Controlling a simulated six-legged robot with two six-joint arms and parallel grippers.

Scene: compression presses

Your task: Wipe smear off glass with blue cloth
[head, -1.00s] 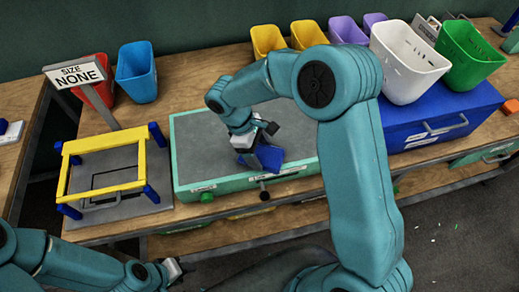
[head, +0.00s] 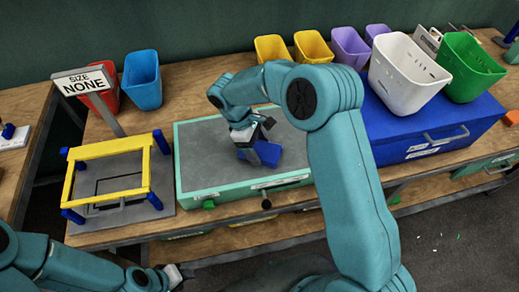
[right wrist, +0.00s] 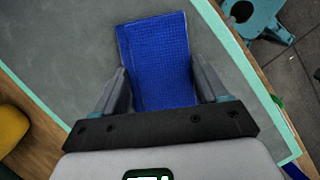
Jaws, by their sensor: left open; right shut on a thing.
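The blue cloth (head: 268,155) is in my right gripper (head: 254,141), over the grey glass panel (head: 205,150) with the green frame. In the right wrist view the cloth (right wrist: 157,60) lies between the two fingers of the gripper (right wrist: 160,90), with the panel (right wrist: 80,50) beneath it. I cannot tell whether the cloth touches the panel. No smear can be made out on the visible part of the panel; my right arm and the cloth hide some of it. My left gripper (head: 178,275) is open and empty at the lower left, away from the bench.
A yellow frame on blue posts (head: 112,148) stands left of the panel, beside a "SIZE NONE" sign (head: 84,82). Right of it is a blue box (head: 430,130) carrying white (head: 407,68) and green (head: 465,65) bins. Several bins line the back.

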